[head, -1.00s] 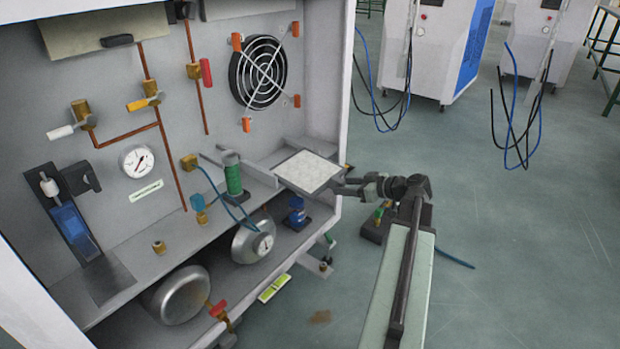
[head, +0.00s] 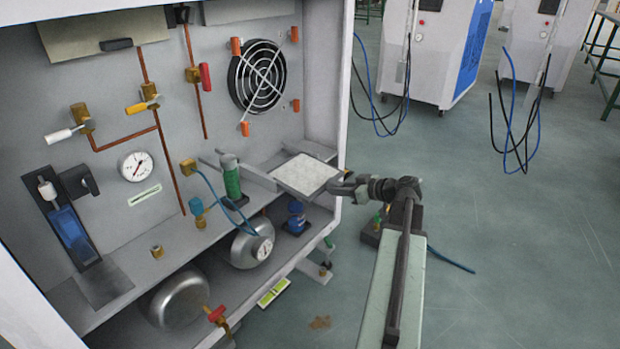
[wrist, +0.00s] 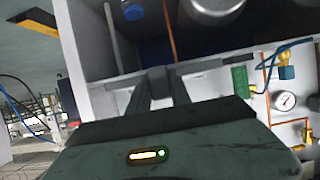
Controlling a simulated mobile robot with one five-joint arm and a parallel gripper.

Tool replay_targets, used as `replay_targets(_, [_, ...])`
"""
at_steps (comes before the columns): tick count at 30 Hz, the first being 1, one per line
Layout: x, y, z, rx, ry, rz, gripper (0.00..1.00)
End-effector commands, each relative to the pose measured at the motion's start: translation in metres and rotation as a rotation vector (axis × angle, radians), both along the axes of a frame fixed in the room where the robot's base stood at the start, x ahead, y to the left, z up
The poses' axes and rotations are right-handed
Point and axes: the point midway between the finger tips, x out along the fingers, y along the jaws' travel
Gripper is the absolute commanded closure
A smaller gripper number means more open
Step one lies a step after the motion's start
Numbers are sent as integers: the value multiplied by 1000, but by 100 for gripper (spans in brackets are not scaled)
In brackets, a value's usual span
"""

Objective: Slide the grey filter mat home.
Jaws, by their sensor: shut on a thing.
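The grey filter mat (head: 306,174) is a pale, flat square in a thin frame. It lies near the right end of the cabinet's upper shelf, below the fan. My gripper (head: 344,186) is at the mat's right, outer edge, at the cabinet's open side, and is shut on it. In the wrist view my gripper (wrist: 160,82) has its two dark fingers closed together at a dark tab on a grey edge. The mat's face is hidden there. Grey rails (head: 248,170) run beside the mat toward the back wall; its inner seating cannot be made out.
A green cylinder (head: 231,180) stands on the shelf left of the mat, with a blue hose beside it. The round fan (head: 257,76) with orange clips is on the back wall. The cabinet's right side wall (head: 325,75) is close to the mat. Open floor lies right.

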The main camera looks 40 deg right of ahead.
Motion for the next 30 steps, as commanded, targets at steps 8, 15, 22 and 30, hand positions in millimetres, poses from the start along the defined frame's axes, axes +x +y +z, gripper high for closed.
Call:
replay_targets(8, [29, 9, -1, -2, 1, 7, 100])
replay_targets(15, [51, 14, -1, -2, 3, 8, 100])
replay_targets(22, [72, 20, -2, -4, 3, 9, 100])
replay_targets(30, [93, 25, -2, -3, 4, 7, 100])
